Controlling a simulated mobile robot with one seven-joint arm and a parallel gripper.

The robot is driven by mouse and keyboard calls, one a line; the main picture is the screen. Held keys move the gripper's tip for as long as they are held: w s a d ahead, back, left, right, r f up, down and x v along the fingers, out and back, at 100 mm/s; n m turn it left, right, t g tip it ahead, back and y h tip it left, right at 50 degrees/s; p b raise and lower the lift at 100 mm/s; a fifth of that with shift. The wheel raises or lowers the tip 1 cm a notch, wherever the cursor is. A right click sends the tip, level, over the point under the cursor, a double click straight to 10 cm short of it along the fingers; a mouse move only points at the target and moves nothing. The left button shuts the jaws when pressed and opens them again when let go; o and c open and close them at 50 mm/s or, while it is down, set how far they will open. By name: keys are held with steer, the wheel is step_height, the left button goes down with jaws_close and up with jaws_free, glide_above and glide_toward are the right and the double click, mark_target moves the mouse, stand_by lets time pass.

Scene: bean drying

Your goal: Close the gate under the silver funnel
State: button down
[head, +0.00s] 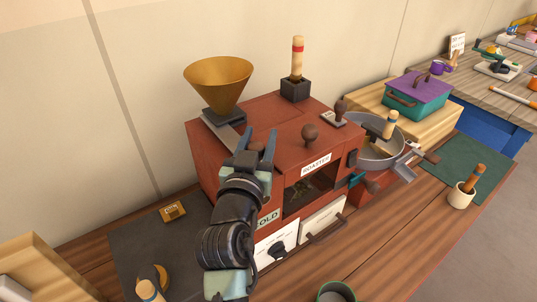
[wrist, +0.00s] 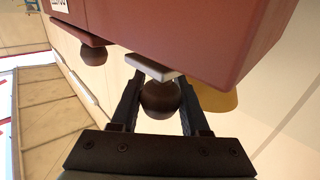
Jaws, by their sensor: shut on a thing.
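The only funnel in view (head: 219,80) looks gold, not silver, and stands on a dark collar at the left end of the red roaster (head: 270,113). A flat grey gate plate (head: 221,131) sticks out under it toward my gripper (head: 261,140). In the wrist view the plate's pale end (wrist: 148,66) carries a round dark brown knob (wrist: 160,99), which sits between my two fingers (wrist: 160,90). My gripper is shut on this knob. In the head view my gripper hides the knob. Part of the gold funnel also shows in the wrist view (wrist: 215,98).
A brown knob (head: 310,133) and a wooden-handled tool in a dark block (head: 294,87) stand on the roaster. A round metal pan (head: 357,141) is at its right. A grey mat (head: 140,240) lies at the left.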

steer(key=shift+c, duration=1.9)
jaws_free()
steer(key=shift+s+f, duration=0.1)
steer(key=shift+s, duration=0.05)
steer(key=s+a+b, duration=0.2)
steer(key=s, duration=1)
steer(key=shift+s, duration=0.3)
